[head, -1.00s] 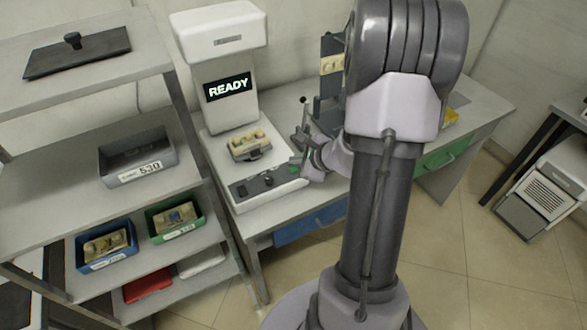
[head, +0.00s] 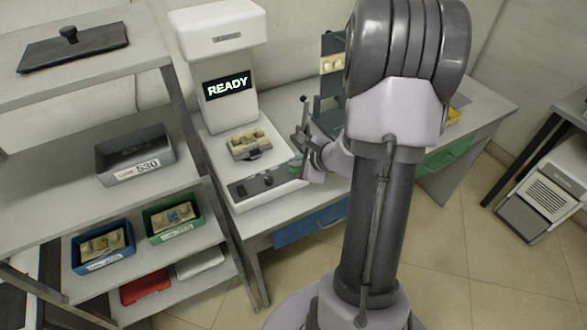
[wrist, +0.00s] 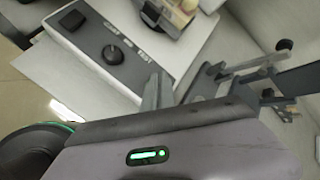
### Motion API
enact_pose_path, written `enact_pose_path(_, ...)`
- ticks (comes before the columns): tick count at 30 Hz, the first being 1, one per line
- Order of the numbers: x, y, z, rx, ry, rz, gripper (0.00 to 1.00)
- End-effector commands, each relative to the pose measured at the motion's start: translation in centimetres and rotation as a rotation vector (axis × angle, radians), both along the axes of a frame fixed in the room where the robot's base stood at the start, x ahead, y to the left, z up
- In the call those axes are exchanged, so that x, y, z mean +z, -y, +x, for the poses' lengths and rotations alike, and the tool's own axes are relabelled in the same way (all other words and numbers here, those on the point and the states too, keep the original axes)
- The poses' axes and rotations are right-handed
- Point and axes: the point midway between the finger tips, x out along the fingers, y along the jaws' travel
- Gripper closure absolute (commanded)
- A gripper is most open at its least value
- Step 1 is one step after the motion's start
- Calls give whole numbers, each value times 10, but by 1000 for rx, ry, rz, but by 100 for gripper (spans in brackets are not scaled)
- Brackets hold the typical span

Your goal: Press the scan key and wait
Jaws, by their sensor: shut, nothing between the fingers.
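The scanner (head: 217,55) is a white machine on the bench, and its screen (head: 228,86) reads READY. A dark control panel (head: 262,187) lies along the front of its base. In the wrist view the panel (wrist: 140,66) carries a square black key (wrist: 72,20) and a round black knob (wrist: 113,54); the small white lettering is hard to read. A tray of pale items (head: 248,145) sits on the scanner bed. My gripper (head: 301,142) is shut and empty, just right of the scanner base, apart from the key. My arm hides part of the bench.
At left a shelf rack holds a dark lid (head: 75,50), a grey bin marked 530 (head: 135,160), a blue bin (head: 102,245) and a green bin (head: 173,220). A dark upright stand (head: 332,65) rises behind my gripper.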

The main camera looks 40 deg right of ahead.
Motion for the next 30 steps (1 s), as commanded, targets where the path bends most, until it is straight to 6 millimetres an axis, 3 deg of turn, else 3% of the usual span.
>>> enact_pose_path(30,-8,0,0,0,0,0,100)
